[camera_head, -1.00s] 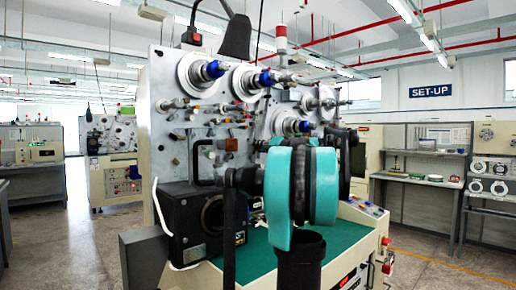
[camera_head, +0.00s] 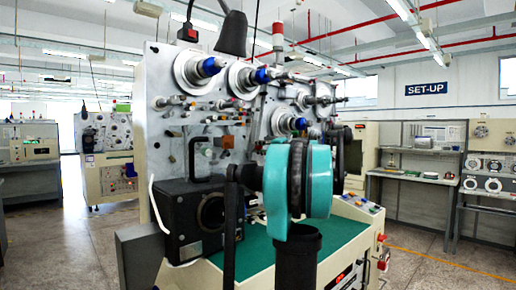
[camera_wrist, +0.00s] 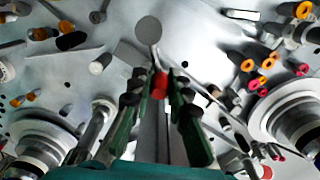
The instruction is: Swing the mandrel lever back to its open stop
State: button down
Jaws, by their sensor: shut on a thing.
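In the wrist view my gripper (camera_wrist: 157,78) has its two dark green fingers drawn together at the tips. A small red piece (camera_wrist: 160,87) sits between the fingertips, and I take it to be the grip of the mandrel lever. The fingers hide most of the lever, so its angle and its stop cannot be made out. In the head view my teal arm covers the gripper and the lever, in front of the grey panel of the winding machine (camera_head: 160,100).
Two large spindle hubs, left (camera_wrist: 40,140) and right (camera_wrist: 290,115), flank the gripper. Several orange and pink-tipped pins (camera_wrist: 262,68) stand out of the panel around it. A grey disc (camera_wrist: 148,30) lies just beyond the fingertips.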

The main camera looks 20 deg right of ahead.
jog(key=shift+d+f, duration=0.1)
dwell(0.4)
jog(key=c, duration=1.4)
grip_release()
jog(key=shift+s, duration=0.1)
jog(key=v, duration=1.1)
jog(key=shift+s+d, duration=0.15)
jog(key=shift+s, duration=0.25)
